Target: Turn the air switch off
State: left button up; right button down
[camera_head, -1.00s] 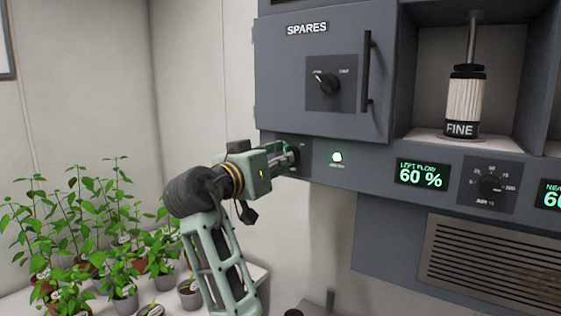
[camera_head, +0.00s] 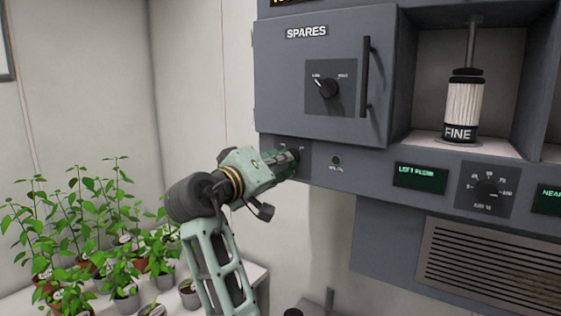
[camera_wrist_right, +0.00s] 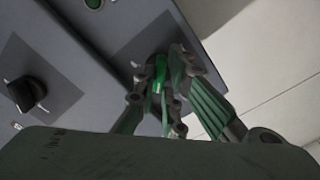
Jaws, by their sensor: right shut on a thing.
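My right gripper (camera_head: 290,158) is shut on the air switch at the left end of the grey panel strip, below the SPARES door. In the head view the fingers hide most of the switch. The gripper is rolled to a tilt. The left flow display (camera_head: 420,176) shows a small line of text and no percentage. My left gripper is not in view.
The SPARES door (camera_head: 290,65) has a dark rotary knob (camera_head: 327,88) and a vertical handle (camera_head: 366,77). A FINE filter cartridge (camera_head: 464,105) stands in an open bay. A dial (camera_head: 487,188) and vent grille (camera_head: 490,262) are right. Potted plants (camera_head: 85,225) stand lower left.

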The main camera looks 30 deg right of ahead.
jog(key=shift+f, duration=0.1)
dwell(0.3)
jog(key=c, duration=1.8)
grip_release()
jog(key=shift+c, duration=0.2)
jog(key=shift+a, duration=0.15)
jog(key=v, duration=1.2)
